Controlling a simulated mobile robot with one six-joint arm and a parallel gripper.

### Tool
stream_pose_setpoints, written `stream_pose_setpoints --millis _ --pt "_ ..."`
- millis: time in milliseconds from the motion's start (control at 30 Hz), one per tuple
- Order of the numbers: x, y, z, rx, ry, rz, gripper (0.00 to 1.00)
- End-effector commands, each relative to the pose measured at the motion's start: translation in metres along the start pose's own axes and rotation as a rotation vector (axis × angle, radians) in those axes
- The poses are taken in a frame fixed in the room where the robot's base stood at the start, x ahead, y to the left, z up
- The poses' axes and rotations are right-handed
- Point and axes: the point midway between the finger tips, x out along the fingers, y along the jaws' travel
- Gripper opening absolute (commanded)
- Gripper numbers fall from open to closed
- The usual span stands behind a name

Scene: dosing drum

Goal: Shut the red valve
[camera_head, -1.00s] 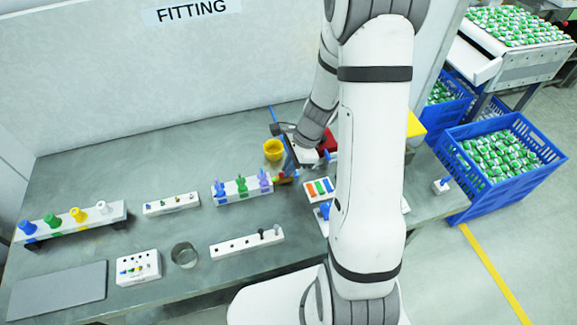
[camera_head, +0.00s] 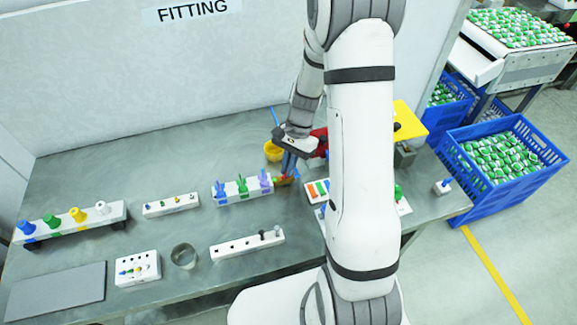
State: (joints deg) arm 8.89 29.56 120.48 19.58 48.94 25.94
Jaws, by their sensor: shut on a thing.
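My gripper (camera_head: 284,172) points down at the right end of the white block with blue, green and purple fittings. It is shut on a small part at its tips. A small red piece (camera_head: 277,179), which looks like the red valve, shows right at the fingertips with an orange-brown bit beside it. The fingers hide most of it, and its handle angle cannot be made out. A larger red thing (camera_head: 319,141) stands behind my arm, mostly hidden.
A yellow cup (camera_head: 273,151) stands close behind my gripper. The white block (camera_head: 229,199) is just left of it. A tray with coloured strips (camera_head: 316,190) lies to the right, partly behind my arm. The bench front is clear in places.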

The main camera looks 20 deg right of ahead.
Motion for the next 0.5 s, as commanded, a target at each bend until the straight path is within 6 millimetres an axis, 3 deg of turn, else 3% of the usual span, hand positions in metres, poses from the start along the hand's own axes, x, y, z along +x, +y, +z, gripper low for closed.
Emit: stream_pose_setpoints --millis 500 --pt "-0.0003 -0.0016 0.0003 -0.087 0.000 0.035 0.00"
